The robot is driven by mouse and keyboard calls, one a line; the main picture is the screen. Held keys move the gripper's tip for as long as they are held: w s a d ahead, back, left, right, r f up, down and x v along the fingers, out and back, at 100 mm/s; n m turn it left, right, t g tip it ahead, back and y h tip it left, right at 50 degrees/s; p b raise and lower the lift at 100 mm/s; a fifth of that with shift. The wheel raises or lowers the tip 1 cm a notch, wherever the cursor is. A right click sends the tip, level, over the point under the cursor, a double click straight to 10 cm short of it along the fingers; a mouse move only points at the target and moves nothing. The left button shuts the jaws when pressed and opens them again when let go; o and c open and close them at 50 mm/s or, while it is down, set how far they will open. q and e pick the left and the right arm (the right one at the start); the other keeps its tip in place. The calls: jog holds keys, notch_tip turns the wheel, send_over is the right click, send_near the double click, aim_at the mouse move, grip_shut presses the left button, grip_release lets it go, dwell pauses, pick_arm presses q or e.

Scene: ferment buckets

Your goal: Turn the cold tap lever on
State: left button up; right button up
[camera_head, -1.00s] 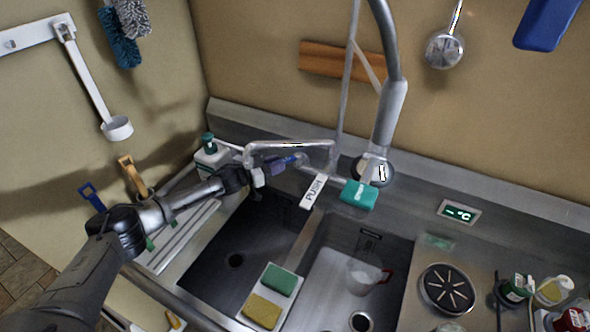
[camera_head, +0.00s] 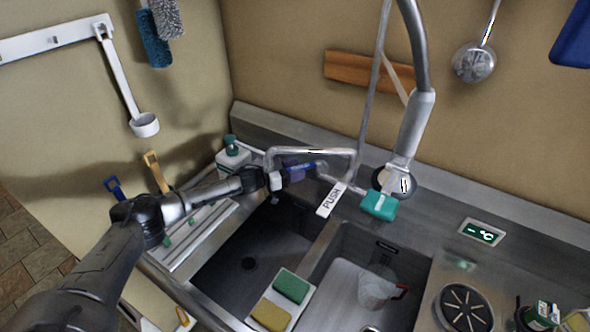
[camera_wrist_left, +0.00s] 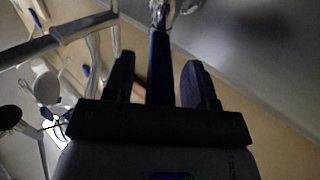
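The blue cold tap lever (camera_head: 303,167) sticks out from the tap's horizontal metal pipe, above the back of the left basin. My left gripper (camera_head: 292,171) reaches it from the left, with its dark fingers at the lever. In the left wrist view the open left gripper (camera_wrist_left: 158,78) has one finger on each side of the dark blue lever (camera_wrist_left: 159,62). A gap shows between the lever and each finger. The lever's far end meets a shiny metal part. My right gripper is not in view.
A white PUSH sign (camera_head: 331,199) and a teal box (camera_head: 379,205) are right of the lever. A soap bottle (camera_head: 232,158) stands behind my left wrist. The tall faucet (camera_head: 412,130) rises at the right. Sponges on a tray (camera_head: 270,296) lie across the basins' divider.

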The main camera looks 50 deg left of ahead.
pick_arm(q)
jog(key=shift+s+a, duration=0.25)
jog(key=shift+s, duration=0.2)
jog(key=b+v, duration=0.3)
jog(key=v, duration=0.9)
jog(key=shift+s, duration=0.4)
jog(key=shift+a, duration=0.1)
